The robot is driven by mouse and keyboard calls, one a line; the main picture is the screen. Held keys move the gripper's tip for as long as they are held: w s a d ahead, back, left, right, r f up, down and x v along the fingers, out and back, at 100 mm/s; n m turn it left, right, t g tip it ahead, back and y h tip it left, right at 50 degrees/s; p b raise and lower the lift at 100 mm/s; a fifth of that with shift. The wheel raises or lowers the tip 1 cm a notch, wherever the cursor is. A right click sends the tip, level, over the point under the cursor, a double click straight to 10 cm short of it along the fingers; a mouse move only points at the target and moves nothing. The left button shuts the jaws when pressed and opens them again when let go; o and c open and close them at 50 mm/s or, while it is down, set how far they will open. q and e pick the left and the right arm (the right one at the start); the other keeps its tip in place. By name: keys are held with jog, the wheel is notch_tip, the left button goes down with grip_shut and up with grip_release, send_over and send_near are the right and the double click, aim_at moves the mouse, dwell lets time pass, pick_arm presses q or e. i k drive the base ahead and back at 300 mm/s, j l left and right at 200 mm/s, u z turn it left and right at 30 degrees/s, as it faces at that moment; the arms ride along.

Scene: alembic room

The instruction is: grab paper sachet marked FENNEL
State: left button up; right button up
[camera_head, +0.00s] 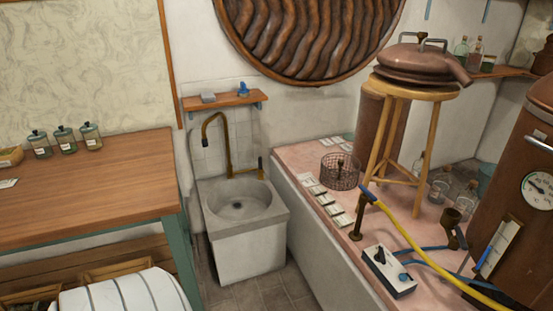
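Several small pale paper packets (325,199) lie in a row along the left edge of the pink-topped counter. Their print is too small to read, so I cannot tell which one, if any, is marked FENNEL. A small white paper piece (8,183) lies on the wooden table at the far left; its print is also unreadable. Neither of my grippers shows in the head view.
The pink counter (305,150) also holds a wire basket (340,171), a wooden stool (413,93) with a copper pot, and a control box (389,271) with hoses. A sink (240,208) stands left of it. Jars (65,140) stand on the wooden table (100,190).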

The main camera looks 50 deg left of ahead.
aim_at(344, 220)
jog(key=u, duration=1.35)
